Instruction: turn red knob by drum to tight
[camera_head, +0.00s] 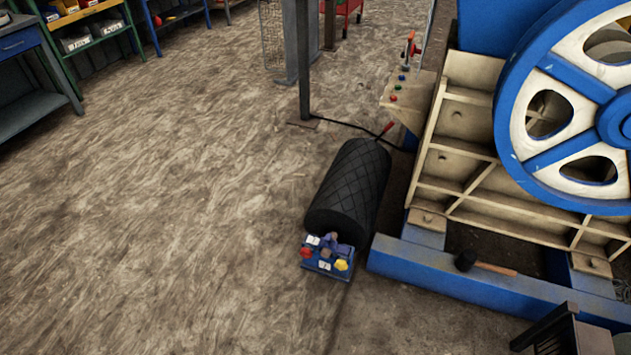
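A black drum (352,185) with a cross-hatched surface lies on the floor right of centre. A small blue unit (322,268) with white labels sits at its near end. A red knob (306,252) is on the unit's left side, and a yellow knob (341,265) is on its right. The red knob is too small to tell how it is turned. A red handle (387,128) also shows near the drum's far end, beside a black cable. Neither of my grippers is in view.
The blue and cream crusher (480,170) with its large flywheel (510,95) stands right of the drum. A control panel (405,95) and post (303,60) stand behind. The floor (150,220) at left is clear.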

